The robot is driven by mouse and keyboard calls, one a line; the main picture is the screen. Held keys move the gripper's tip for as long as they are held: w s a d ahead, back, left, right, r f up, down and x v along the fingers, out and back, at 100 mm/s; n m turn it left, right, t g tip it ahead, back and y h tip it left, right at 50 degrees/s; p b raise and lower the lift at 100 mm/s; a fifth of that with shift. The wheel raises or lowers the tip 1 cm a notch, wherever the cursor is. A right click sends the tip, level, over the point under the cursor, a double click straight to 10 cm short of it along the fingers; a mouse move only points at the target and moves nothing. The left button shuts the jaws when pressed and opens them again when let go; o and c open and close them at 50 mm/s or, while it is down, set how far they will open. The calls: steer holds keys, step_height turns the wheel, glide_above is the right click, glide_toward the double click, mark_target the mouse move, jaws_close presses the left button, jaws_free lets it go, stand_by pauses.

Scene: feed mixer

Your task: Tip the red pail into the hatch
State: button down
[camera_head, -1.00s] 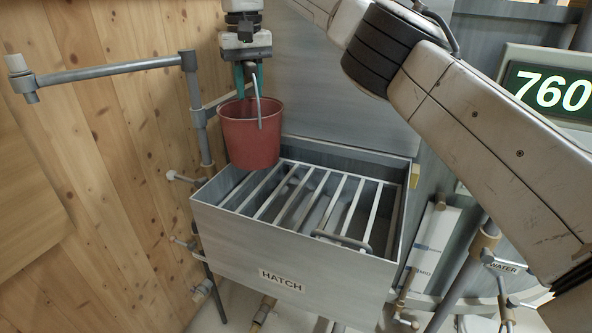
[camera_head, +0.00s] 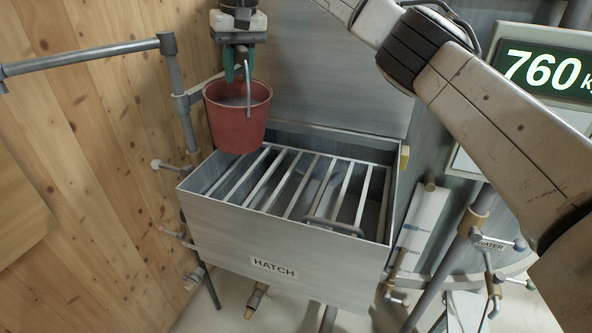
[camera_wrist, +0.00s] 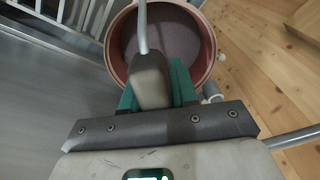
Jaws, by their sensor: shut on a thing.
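The red pail (camera_head: 236,122) hangs upright by its handle above the back left corner of the hatch. My gripper (camera_head: 238,72) is shut on the pail's handle grip, its green fingers on both sides. In the wrist view the pail (camera_wrist: 122,62) shows from above, with greyish contents inside, and my gripper (camera_wrist: 158,82) holds the grey grip of its handle. The hatch (camera_head: 275,235) is an open grey metal box labelled HATCH, with a grate of several bars (camera_head: 290,185) across its top.
A wood plank wall (camera_head: 80,170) stands close on the left. A grey pipe arm (camera_head: 85,65) juts out in front of it. A display (camera_head: 545,70) reads 760 at the upper right. A WATER valve (camera_head: 490,245) and pipes stand right of the hatch.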

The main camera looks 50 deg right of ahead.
mark_target(257, 99)
steer(key=s, duration=0.1)
steer(key=s+f+t, duration=0.1)
steer(key=s+t, duration=0.1)
steer(key=shift+s+d+f, duration=0.1)
steer(key=shift+d+f, duration=0.1)
steer(key=shift+f, duration=0.15)
steer(key=shift+s+d+f+t+b, duration=0.1)
steer(key=shift+s+f+t+b, duration=0.2)
steer(key=shift+s+t, duration=0.3)
steer(key=shift+s+f+t+b, duration=0.15)
steer(key=shift+s+f+t, duration=0.2)
steer(key=shift+s, duration=0.45)
steer(key=s+f+t+b, duration=0.4)
steer(key=b, duration=0.5)
steer(key=shift+s+d+f+y, duration=0.2)
steer(key=shift+s+f+y, duration=0.1)
steer(key=shift+f, duration=0.1)
